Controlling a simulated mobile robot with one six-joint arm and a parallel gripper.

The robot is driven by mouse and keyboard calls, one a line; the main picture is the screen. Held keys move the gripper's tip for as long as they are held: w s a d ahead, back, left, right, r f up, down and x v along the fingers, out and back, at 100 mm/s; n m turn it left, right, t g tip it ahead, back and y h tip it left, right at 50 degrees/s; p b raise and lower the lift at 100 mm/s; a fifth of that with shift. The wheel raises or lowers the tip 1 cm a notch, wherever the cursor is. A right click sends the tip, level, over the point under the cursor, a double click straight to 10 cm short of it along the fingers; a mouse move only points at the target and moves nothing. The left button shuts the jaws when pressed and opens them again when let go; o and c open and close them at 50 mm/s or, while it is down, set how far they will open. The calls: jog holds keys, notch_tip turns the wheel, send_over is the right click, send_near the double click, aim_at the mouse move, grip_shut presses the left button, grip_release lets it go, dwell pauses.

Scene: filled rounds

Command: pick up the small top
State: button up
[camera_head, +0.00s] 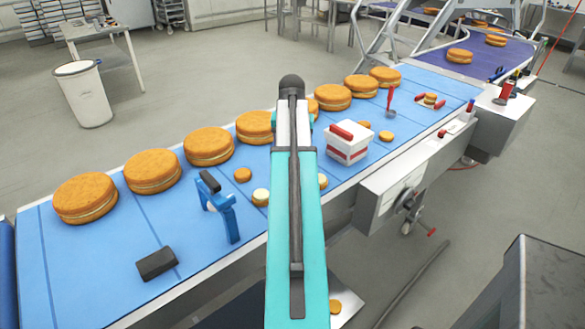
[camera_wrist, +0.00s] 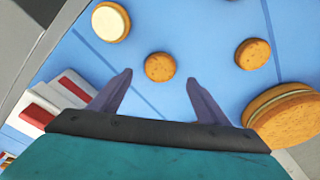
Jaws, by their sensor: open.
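In the wrist view, a small round orange-brown top (camera_wrist: 159,67) lies flat on the blue belt, a little ahead of my gripper and roughly centred between its fingers. A second small top (camera_wrist: 253,53) lies to its right. My gripper (camera_wrist: 158,92) is open and empty, and its two fingers are apart. In the head view my teal arm hides the gripper and the belt under it. A small top (camera_head: 243,174) shows left of the arm there, and another (camera_head: 386,136) lies right of the white box.
Large filled rounds (camera_head: 209,146) line the belt's far side; one (camera_wrist: 285,115) is close right of my gripper. A white-and-red box (camera_head: 348,142) stands right of the arm. A cream-topped small round (camera_wrist: 110,22), blue stand (camera_head: 222,205) and black block (camera_head: 157,263) are also on the belt.

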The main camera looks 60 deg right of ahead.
jog(key=shift+f, duration=0.1)
dwell(0.3)
jog(key=shift+w+d+f+p, duration=0.15)
jog(key=shift+f+p, duration=0.3)
jog(key=shift+f, duration=0.85)
jog(key=shift+d+f+p, duration=0.1)
jog(key=shift+f+p, duration=0.35)
jog(key=shift+f, duration=0.8)
jog(key=c, duration=0.9)
